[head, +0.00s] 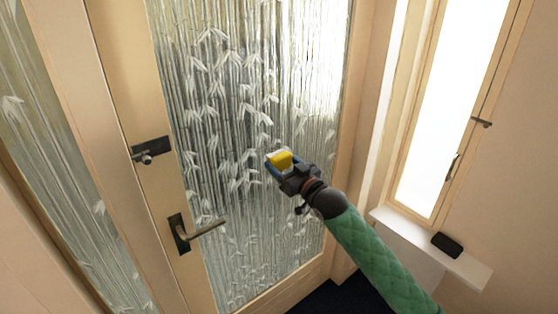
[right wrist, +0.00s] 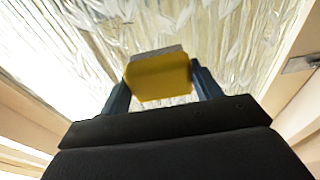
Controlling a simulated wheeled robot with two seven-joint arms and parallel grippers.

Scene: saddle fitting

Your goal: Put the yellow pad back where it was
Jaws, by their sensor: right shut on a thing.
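The yellow pad (head: 280,160) is held up in front of the glass door panel. My right gripper (head: 279,163) is shut on it. In the right wrist view the pad (right wrist: 160,77) sits between the two blue fingers of my right gripper (right wrist: 160,84), with a grey layer along its far edge. I cannot tell whether the pad touches the glass. My left gripper is not in view.
A wooden door with bamboo-patterned glass (head: 225,110) fills the middle, with a lever handle (head: 195,232) and a lock (head: 150,150). At right, a black object (head: 447,244) lies on a white sill (head: 470,270) below a bright window (head: 450,100).

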